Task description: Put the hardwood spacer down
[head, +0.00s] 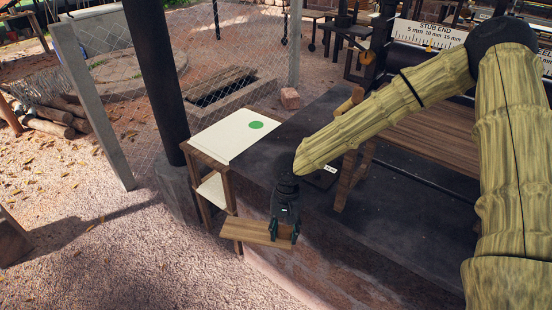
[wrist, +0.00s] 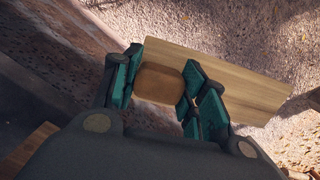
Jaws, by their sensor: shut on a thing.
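The hardwood spacer (wrist: 160,83) is a small brown block with rounded edges, seen between the fingers in the wrist view. My gripper (head: 284,232) is shut on it, with green pads on either side; it also shows in the wrist view (wrist: 158,88). A pale wooden board (wrist: 225,80) lies behind the spacer and fingers in the wrist view. In the head view the board (head: 250,231) extends left from my fingers, low beside the stone bench. I cannot tell whether the spacer touches the board. In the head view the fingers largely hide the spacer.
A white sheet with a green dot (head: 234,134) tops a wooden stand (head: 225,188) left of the gripper. The dark stone bench (head: 310,130) lies behind and right. A dark post (head: 155,80) rises at left. Gravel ground (head: 130,255) is open at the lower left.

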